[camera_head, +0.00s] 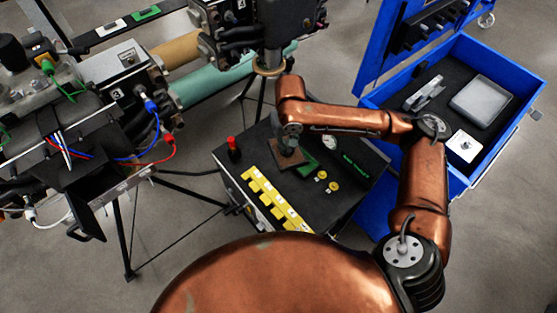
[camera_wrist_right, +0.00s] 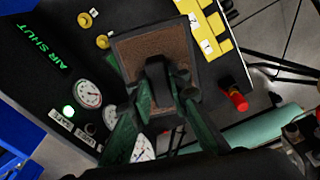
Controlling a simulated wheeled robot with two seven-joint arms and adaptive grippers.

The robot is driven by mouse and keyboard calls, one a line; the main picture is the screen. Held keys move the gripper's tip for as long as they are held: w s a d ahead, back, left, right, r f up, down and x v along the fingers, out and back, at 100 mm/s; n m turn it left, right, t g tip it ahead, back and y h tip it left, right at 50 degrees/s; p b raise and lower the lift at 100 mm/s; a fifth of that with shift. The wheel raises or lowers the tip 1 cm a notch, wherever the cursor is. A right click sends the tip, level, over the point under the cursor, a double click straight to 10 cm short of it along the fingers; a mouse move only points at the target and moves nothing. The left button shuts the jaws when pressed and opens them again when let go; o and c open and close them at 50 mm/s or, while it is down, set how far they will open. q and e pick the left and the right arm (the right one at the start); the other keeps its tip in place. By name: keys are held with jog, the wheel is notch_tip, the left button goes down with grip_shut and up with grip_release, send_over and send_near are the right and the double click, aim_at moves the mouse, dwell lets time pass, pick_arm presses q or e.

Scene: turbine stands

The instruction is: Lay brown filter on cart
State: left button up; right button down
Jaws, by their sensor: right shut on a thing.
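The brown filter (camera_head: 277,157) is a flat brown square with a dark rim. It also shows in the right wrist view (camera_wrist_right: 137,50). My right gripper (camera_head: 291,150) is shut on it and holds it over the black-topped control box. The gripper's fingers (camera_wrist_right: 158,88) cover part of the filter in the wrist view. I cannot tell whether the filter touches the box top. The blue cart (camera_head: 500,68) stands at the right, with an open, dark-lined top tray. My left gripper is not in view.
The control box (camera_head: 237,170) carries a red knob (camera_head: 233,143), yellow switches (camera_head: 272,198) and gauges. The cart tray holds a clear box (camera_head: 481,99), a grey metal part (camera_head: 424,94) and a white square piece (camera_head: 463,145). Turbine stands with pipes and cables fill the left.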

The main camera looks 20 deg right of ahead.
jog(key=s+d+f+n+g+p, duration=0.1)
jog(key=s+d+f+n+p, duration=0.35)
jog(key=s+f, duration=0.55)
jog(key=shift+m, duration=0.25)
jog(key=shift+d+f, duration=0.15)
jog(key=shift+f, duration=1.55)
jog(key=shift+d+f, duration=0.15)
jog(key=shift+f, duration=1.6)
jog(key=shift+d+f, duration=0.15)
jog(key=shift+f, duration=1.55)
jog(key=c, duration=2.2)
grip_release()
jog(key=shift+c, duration=0.2)
jog(key=o, duration=0.4)
